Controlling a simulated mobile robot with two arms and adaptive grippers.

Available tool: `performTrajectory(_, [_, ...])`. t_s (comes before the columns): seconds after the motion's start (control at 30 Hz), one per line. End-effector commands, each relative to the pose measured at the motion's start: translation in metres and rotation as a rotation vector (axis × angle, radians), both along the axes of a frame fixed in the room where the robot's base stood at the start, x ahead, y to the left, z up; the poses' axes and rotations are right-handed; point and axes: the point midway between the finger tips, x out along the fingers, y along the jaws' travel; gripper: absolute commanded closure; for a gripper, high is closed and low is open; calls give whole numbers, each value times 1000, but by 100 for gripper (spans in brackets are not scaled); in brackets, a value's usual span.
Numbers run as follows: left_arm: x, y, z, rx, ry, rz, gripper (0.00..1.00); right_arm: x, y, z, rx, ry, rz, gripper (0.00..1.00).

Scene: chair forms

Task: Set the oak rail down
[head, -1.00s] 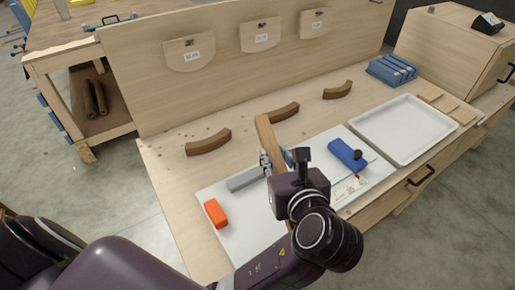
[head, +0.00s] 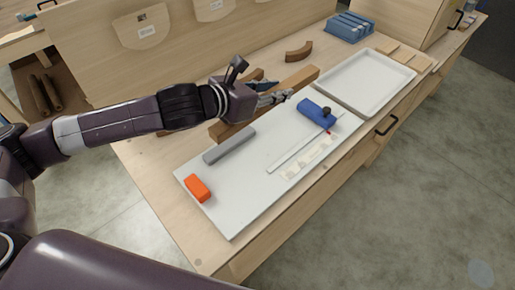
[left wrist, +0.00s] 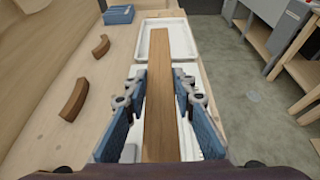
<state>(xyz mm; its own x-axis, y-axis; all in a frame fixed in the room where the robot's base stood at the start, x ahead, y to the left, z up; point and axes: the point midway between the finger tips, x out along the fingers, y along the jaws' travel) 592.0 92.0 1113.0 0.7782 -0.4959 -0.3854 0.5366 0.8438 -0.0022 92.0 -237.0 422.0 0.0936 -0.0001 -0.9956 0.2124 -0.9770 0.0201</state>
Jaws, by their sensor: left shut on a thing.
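The oak rail (head: 299,80) is a long straight brown bar, slanting from lower left to upper right behind the white board. My left gripper (head: 278,91) is shut on the rail, whose middle is partly hidden by the gripper. In the left wrist view the rail (left wrist: 170,60) runs lengthwise between the blue finger pads of my left gripper (left wrist: 160,85). Its far end overlaps the white tray there. I cannot tell whether its underside touches the bench. My right gripper is not in view.
The white board (head: 235,215) carries an orange block (head: 197,188), a grey bar (head: 229,146) and a blue tool (head: 316,113). The white tray (head: 408,72) stands at right. Curved brown pieces, one of them clear of my arm (head: 299,52), lie along the back panel.

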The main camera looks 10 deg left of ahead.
Motion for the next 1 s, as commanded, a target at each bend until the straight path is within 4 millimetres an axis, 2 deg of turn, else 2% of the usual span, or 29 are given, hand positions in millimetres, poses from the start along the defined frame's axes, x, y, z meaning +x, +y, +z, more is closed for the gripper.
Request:
performTrajectory(0.03, [0,11,8,3,-8,-6,100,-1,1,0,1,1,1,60])
performTrajectory(0.13, [-2,22,16,1,-7,-16,100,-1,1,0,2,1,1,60])
performTrajectory(0.27, [-4,28,13,-1,-1,-19,100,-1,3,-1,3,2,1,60])
performTrajectory(0.37, [-5,28,-6,-2,5,-20,100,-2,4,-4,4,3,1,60])
performTrajectory(0.6, [-5,28,-72,0,6,-18,100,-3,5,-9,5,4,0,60])
performTrajectory(0.8, [-5,28,-120,-2,3,-18,100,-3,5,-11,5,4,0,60])
performTrajectory(1.0, [-4,28,-140,-2,-4,-20,100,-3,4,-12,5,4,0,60])
